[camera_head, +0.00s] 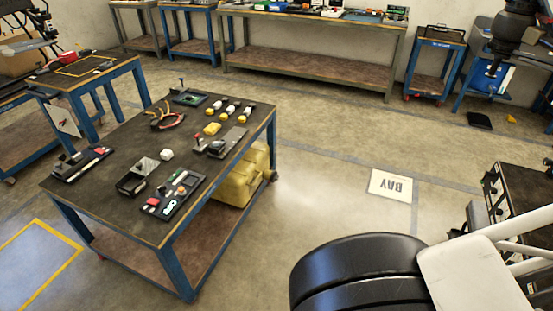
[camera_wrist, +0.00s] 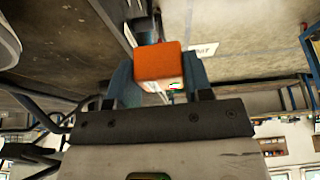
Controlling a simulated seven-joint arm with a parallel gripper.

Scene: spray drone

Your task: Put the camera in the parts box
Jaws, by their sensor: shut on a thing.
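In the wrist view my gripper (camera_wrist: 158,72) has its two blue fingers closed on either side of an orange block-shaped thing (camera_wrist: 158,60). It has a pale lower face with a small red and dark mark. I cannot tell for certain whether this is the camera. It is held up, clear of any surface that I can make out. I cannot make out my gripper in the head view. A dark open box (camera_head: 137,178) stands on the workbench (camera_head: 105,210) at left. I cannot tell whether it is the parts box.
The workbench also bears a tray of small parts (camera_head: 174,196), yellow and white pieces (camera_head: 212,129) and a coiled cable (camera_head: 167,118). A yellow case (camera_head: 238,183) sits on its lower shelf. Other benches line the back wall.

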